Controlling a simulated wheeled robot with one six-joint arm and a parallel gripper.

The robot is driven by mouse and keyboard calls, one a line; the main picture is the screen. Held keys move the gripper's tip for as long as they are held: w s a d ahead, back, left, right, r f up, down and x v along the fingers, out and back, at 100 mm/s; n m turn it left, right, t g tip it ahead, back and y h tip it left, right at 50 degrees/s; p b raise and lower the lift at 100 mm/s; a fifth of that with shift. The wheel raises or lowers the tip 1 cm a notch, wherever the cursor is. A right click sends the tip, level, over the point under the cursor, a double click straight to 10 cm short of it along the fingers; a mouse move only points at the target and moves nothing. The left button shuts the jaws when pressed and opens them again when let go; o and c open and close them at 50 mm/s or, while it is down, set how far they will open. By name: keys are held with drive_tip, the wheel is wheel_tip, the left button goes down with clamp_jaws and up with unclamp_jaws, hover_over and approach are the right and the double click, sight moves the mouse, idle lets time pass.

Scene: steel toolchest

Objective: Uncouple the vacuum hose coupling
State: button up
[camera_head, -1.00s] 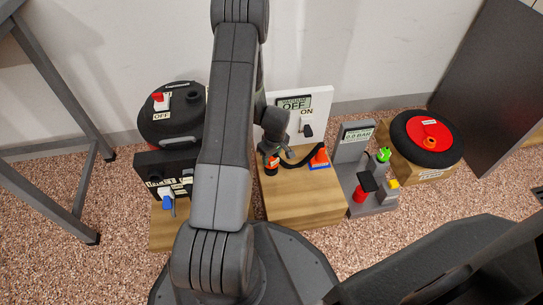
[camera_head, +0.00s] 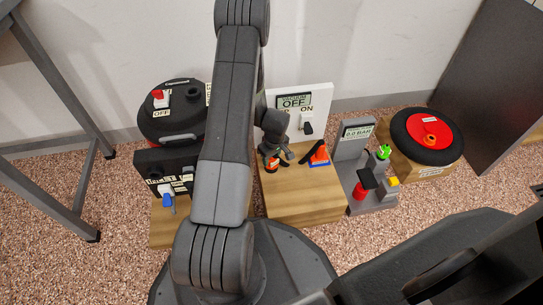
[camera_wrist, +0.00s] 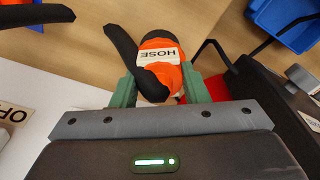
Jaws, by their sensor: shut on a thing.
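My gripper (camera_head: 274,150) is shut on the orange hose coupling (camera_head: 271,165) above the wooden board. In the wrist view its green fingertips (camera_wrist: 158,88) sit either side of the orange coupling (camera_wrist: 160,48), which has a white HOSE label and a black cap-like end. A short black hose piece (camera_wrist: 122,45) sticks out of it. A second black hose piece (camera_head: 309,153) reaches from the orange cone (camera_head: 320,156) on its blue base; a gap separates the two hose pieces. What lies under the coupling is hidden.
The black inlet box (camera_head: 160,170) and round tank (camera_head: 175,115) stand left. The white panel (camera_head: 321,98) with an OFF display and switch stands behind. A grey gauge stand (camera_head: 353,145) reading 0.0 BAR and a black-and-red reel (camera_head: 412,150) are right. The wrist view shows a blue bin (camera_wrist: 275,22).

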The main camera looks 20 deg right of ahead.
sight(274, 161)
drive_tip(key=shift+f, duration=0.35)
drive_tip(key=o, duration=1.2)
wheel_tip(274, 161, up, 14)
drive_tip(key=s+p, duration=0.1)
drive_tip(key=p, duration=0.4)
drive_tip(key=shift+s+d+f, duration=0.15)
drive_tip(key=shift+s+d, duration=0.05)
drive_tip(key=shift+s, duration=0.1)
drive_tip(key=f+b, duration=0.1)
drive_tip(key=f, duration=0.3)
drive_tip(key=w+f+b, duration=0.1)
drive_tip(key=f+b, duration=0.1)
drive_tip(key=f, duration=0.2)
drive_tip(key=f+b, duration=0.2)
drive_tip(key=f, duration=0.3)
drive_tip(key=shift+w+a+f, duration=0.1)
drive_tip(key=shift+w+a, duration=0.1)
drive_tip(key=shift+w, duration=0.15)
drive_tip(key=shift+r, duration=0.25)
